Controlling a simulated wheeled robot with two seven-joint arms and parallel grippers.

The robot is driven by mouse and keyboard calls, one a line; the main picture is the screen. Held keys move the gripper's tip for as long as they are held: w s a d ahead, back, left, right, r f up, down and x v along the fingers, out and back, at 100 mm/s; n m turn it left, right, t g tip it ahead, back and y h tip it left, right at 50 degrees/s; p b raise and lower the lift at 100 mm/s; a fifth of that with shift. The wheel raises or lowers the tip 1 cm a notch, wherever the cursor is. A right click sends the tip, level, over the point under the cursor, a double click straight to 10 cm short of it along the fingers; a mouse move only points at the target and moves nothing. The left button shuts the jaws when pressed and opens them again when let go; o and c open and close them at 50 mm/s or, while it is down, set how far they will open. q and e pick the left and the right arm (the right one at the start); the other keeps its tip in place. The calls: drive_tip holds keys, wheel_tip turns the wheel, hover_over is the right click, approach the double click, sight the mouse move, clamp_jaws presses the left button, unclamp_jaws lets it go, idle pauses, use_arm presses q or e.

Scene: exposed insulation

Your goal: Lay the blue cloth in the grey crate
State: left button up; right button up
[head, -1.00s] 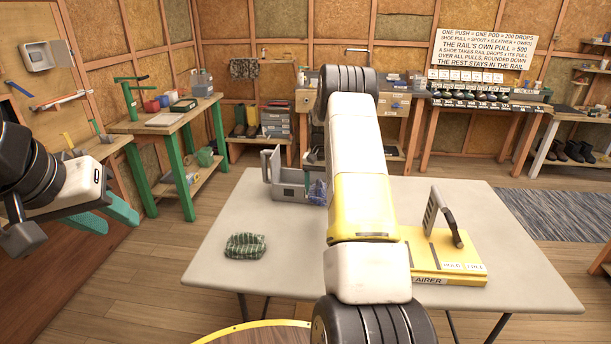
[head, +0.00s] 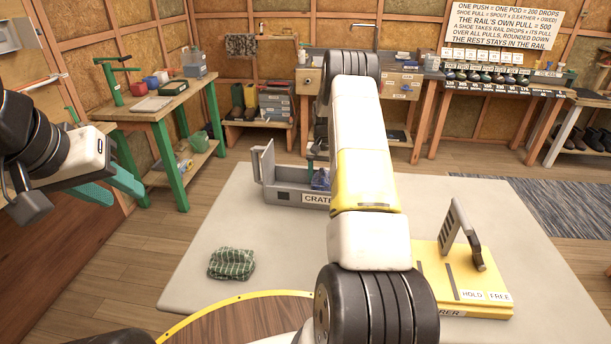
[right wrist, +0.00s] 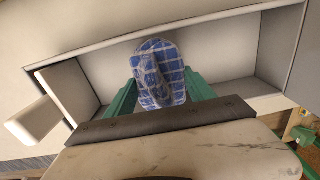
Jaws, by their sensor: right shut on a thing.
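The blue checked cloth (right wrist: 158,72) is bunched between the green fingers of my right gripper (right wrist: 160,92) in the right wrist view. It also shows in the head view (head: 321,180), partly behind my right arm. The grey crate (head: 283,196) stands on the table, and its pale walls and floor surround the cloth in the right wrist view (right wrist: 225,50). The cloth is over or within the crate; I cannot tell whether it touches the floor. My left gripper (head: 108,187) is open and empty at the left, away from the table.
A green checked cloth (head: 232,263) lies on the table (head: 205,220) at the front left. A yellow board (head: 460,285) with an upright grey piece (head: 455,225) is at the right. A raised grey panel (head: 263,160) stands at the crate's left end.

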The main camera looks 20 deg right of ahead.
drive_tip(key=shift+f, duration=2.15)
drive_tip(key=shift+f, duration=0.1)
drive_tip(key=o, duration=1.3)
